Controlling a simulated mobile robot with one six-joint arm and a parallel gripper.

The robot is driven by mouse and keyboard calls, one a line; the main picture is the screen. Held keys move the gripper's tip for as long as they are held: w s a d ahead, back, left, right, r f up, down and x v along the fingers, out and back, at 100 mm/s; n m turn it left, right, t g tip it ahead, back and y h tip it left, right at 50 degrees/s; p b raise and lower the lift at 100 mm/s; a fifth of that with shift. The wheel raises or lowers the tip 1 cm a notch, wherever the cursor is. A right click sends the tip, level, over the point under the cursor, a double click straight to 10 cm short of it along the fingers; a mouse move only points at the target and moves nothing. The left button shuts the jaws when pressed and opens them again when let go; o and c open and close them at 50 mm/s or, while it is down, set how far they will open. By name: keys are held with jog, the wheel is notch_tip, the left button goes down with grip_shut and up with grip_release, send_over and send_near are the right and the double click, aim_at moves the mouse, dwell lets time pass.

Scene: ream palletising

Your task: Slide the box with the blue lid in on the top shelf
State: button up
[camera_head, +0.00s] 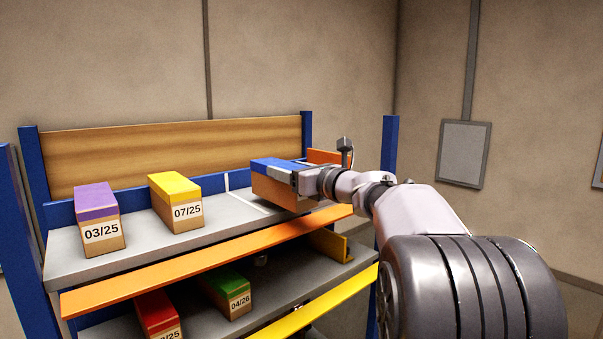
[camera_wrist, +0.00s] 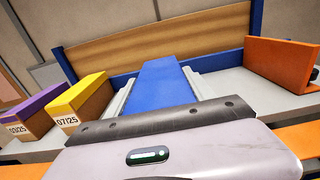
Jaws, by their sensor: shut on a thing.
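The box with the blue lid (camera_head: 273,187) is at the top shelf (camera_head: 95,259), right of the yellow-lidded box. Its blue lid (camera_wrist: 162,82) stretches ahead of my gripper in the wrist view, toward the wooden back board. My gripper (camera_head: 303,180) is shut on the box at its front end; the wrist view shows the gripper body (camera_wrist: 160,125) across the near end of the lid. The box's front face is hidden by the gripper. I cannot tell whether its underside touches the shelf.
A purple-lidded box (camera_head: 99,218) and a yellow-lidded box (camera_head: 176,203) stand to the left. An orange upright plate (camera_wrist: 281,65) stands to the right. White lines mark the shelf. An orange front rail (camera_head: 200,262) edges it. Red (camera_head: 156,314) and green (camera_head: 227,292) lidded boxes sit below.

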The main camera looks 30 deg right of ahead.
aim_at(269, 161)
jog(key=w, duration=0.2)
jog(key=w+a, duration=0.1)
jog(key=w, duration=0.5)
jog(key=shift+w+a, duration=0.15)
jog(key=shift+a, duration=0.05)
jog(key=shift+f+b, duration=0.6)
jog(key=shift+f, duration=0.3)
jog(key=shift+b, duration=0.3)
jog(key=o, duration=1.7)
jog(key=shift+o, duration=0.2)
